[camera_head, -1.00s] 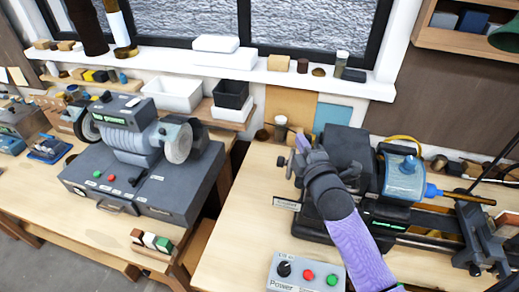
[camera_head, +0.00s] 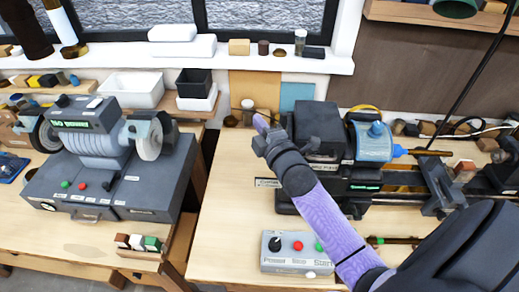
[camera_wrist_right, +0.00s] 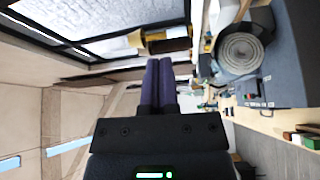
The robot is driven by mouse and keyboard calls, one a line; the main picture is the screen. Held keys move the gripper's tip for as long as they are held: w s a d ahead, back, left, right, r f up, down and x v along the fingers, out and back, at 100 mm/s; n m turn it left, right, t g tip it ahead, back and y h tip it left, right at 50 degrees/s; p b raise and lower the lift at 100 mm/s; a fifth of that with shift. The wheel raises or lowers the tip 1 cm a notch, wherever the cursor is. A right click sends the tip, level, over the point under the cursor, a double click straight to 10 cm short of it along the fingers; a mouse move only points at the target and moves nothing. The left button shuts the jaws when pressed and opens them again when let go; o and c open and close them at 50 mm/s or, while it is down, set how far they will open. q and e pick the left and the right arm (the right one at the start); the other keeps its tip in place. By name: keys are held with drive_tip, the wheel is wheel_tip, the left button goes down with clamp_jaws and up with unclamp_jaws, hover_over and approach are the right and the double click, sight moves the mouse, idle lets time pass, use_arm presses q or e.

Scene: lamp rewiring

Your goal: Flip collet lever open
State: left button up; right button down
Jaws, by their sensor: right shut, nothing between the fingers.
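The lathe (camera_head: 318,122) stands on the right bench, with a blue-and-clear chuck part (camera_head: 373,142) on its right and a small label plate (camera_head: 268,183) at its lower left. My right gripper (camera_head: 259,122) is at the left end of the lathe's headstock, pointing up and left in the head view. Its purple fingers are shut and empty; they also show pressed together in the right wrist view (camera_wrist_right: 158,72). I cannot make out the collet lever clearly; my gripper and wrist cover part of the headstock's left end. My left gripper is not in view.
A control box (camera_head: 290,252) with a black knob and red and green buttons sits at the bench front. A bench grinder (camera_head: 95,140) stands on the left bench, past a gap. A small jar (camera_head: 247,105) stands behind my right gripper. Bench left of the lathe is clear.

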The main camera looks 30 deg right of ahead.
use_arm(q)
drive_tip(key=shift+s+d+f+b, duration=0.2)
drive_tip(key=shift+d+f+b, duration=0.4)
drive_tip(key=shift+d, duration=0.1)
use_arm(e)
drive_tip(key=s, duration=0.9)
drive_tip(key=shift+f, duration=0.45)
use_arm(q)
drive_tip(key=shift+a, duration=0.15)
